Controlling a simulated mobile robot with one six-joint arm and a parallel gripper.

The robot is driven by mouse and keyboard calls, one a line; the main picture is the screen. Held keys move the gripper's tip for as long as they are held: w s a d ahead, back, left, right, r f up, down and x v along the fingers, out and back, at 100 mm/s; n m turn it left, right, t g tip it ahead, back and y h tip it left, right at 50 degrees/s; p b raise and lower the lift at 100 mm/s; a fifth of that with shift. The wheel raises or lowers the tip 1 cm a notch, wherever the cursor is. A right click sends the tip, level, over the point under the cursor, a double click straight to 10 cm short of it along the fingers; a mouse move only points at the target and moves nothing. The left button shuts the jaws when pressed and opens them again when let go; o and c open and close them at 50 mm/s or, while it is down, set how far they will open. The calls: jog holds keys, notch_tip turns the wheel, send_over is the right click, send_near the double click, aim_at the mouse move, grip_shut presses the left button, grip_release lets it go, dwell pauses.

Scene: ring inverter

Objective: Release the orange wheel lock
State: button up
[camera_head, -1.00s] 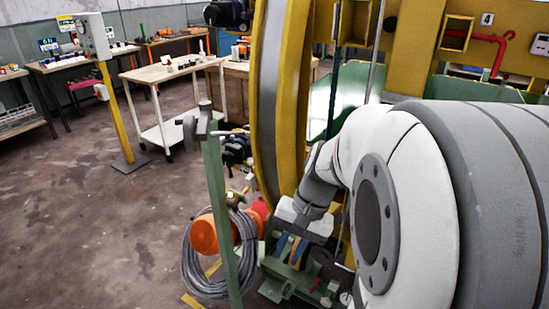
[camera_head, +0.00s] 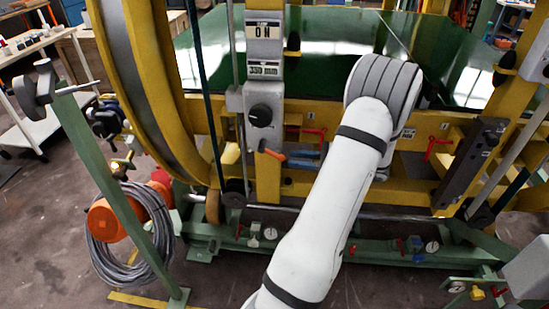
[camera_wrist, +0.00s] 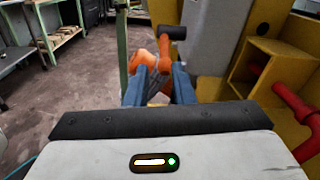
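The orange wheel lock (camera_head: 273,154) is a small orange lever with a black end on the yellow frame, just right of the big yellow ring. It also shows in the wrist view (camera_wrist: 165,55), its black end upward, ahead of and between my fingertips. My gripper (camera_head: 290,157) reaches it from the right, with blue fingers. In the wrist view the two fingers of my gripper (camera_wrist: 159,78) stand apart with a visible gap. I cannot tell whether either finger touches the lever. My arm hides part of the frame.
A grey control box (camera_head: 264,100) with a black knob stands just above the lever. Red handles (camera_head: 437,147) sit along the yellow frame. A green post (camera_head: 120,195), a coiled grey cable (camera_head: 150,235) and an orange cylinder (camera_head: 107,219) stand at left. Open floor lies at far left.

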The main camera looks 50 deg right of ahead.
aim_at(276, 156)
jog(key=shift+t, duration=0.3)
jog(key=x, duration=0.7)
jog(key=shift+w+d+f, duration=0.15)
jog(key=shift+d+f, duration=0.05)
jog(key=shift+d, duration=0.05)
grip_shut()
